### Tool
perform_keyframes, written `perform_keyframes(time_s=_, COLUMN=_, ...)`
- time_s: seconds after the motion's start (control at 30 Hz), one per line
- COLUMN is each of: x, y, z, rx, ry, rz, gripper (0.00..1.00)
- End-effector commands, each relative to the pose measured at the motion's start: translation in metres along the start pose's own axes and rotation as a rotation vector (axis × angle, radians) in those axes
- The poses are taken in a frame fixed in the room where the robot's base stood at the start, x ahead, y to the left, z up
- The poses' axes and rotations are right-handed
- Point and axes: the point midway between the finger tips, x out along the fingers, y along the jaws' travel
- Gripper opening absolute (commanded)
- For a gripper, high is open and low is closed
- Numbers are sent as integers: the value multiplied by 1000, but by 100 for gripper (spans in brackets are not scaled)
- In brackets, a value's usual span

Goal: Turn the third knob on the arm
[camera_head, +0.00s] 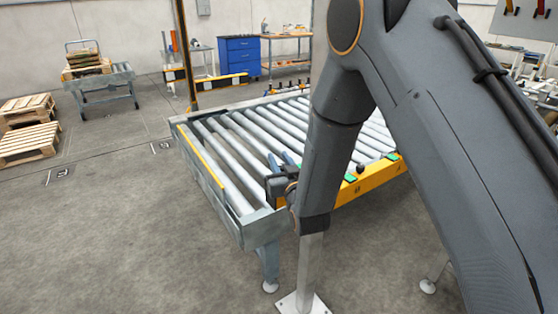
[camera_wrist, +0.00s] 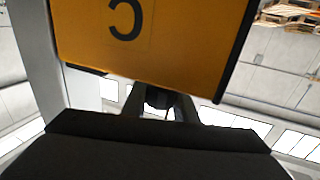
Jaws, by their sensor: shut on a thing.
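A yellow panel (camera_head: 372,180) runs along the near side of the roller conveyor, with black knobs and green patches on its top. One black knob (camera_head: 361,168) shows clear of my arm. In the wrist view the yellow panel (camera_wrist: 190,45) fills the upper middle and bears a letter C, seen turned over. My gripper (camera_head: 281,161) is at the panel's left end, partly behind my forearm. In the wrist view its fingers (camera_wrist: 160,102) are shut on a dark knob (camera_wrist: 158,96) below the C. The fingers hide most of that knob, and its turn angle cannot be told.
The roller conveyor (camera_head: 235,165) lies behind and beside my gripper, its frame close by. A post on a base plate (camera_head: 303,304) stands below my wrist. Pallets (camera_head: 30,143) and a blue cabinet (camera_head: 239,57) are far off.

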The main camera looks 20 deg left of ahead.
Motion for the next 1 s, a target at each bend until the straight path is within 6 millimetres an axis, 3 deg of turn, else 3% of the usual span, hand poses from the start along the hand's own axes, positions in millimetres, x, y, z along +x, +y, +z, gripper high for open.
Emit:
perform_keyframes(time_s=0.37, x=0, y=4, z=0, rx=2, ry=1, rz=160, gripper=3)
perform_keyframes(time_s=1.0, x=-10, y=23, z=1, rx=2, ry=1, rz=754, gripper=3)
